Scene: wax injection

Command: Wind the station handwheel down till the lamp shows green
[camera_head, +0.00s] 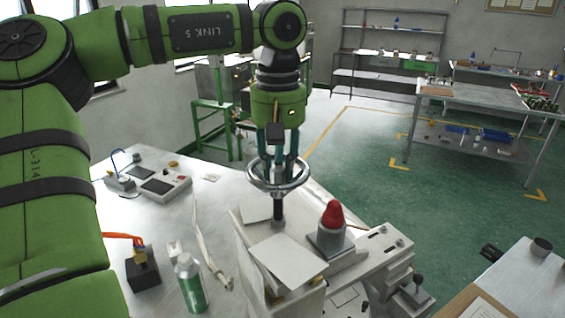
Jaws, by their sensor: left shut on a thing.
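The station handwheel (262,185) is a bright metal ring lying flat on a dark upright shaft (279,210) above the station (247,228). My left gripper (279,160) comes down on the wheel from above and is shut on it; its fingers partly hide the hub. The lamp (333,214) is a red dome on a grey base, just right of the wheel, and it shows red. My right gripper is not in view.
A green-labelled bottle (192,287), a black block (143,272) and a control box (158,184) stand on the metal table left of the station. Another table (525,285) is at lower right. Shelves and a workbench (470,97) stand farther back, with open floor between.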

